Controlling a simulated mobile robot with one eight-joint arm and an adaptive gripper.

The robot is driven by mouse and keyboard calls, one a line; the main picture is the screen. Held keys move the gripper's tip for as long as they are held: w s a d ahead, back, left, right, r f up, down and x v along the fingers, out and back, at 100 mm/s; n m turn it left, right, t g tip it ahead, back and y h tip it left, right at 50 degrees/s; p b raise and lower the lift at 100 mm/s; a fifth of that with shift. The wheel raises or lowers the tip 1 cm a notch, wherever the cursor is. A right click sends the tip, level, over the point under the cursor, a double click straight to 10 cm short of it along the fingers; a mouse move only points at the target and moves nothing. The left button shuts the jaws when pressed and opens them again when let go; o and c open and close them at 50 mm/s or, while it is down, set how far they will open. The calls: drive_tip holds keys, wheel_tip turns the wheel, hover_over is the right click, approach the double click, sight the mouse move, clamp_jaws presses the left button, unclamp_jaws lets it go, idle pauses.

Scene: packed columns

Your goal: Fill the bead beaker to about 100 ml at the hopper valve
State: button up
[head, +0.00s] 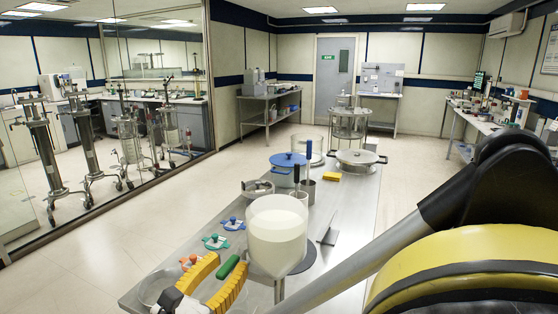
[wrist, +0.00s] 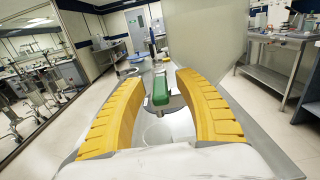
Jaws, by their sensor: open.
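The hopper (head: 278,240), a clear round vessel largely full of pale beads, stands over the steel bench in the head view. A green valve handle (head: 228,267) sticks out at its left. In the wrist view the green handle (wrist: 160,90) stands between my gripper's two yellow fingers, with a gap on each side. My gripper (head: 229,264) is open and holds nothing; its fingertips also show in the wrist view (wrist: 159,77). A clear round-rimmed vessel (head: 150,290) shows partly behind my gripper at the bench's near left; I cannot tell whether it is the bead beaker.
On the bench (head: 345,205) are a blue-lidded pot (head: 288,161), a wide lidded pan (head: 357,158), a yellow block (head: 331,177) and small blue, green and orange items left of the hopper. A glass partition (head: 160,70) runs along the left.

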drive_tip(key=shift+v, duration=3.55)
drive_tip(key=shift+w+r, duration=0.1)
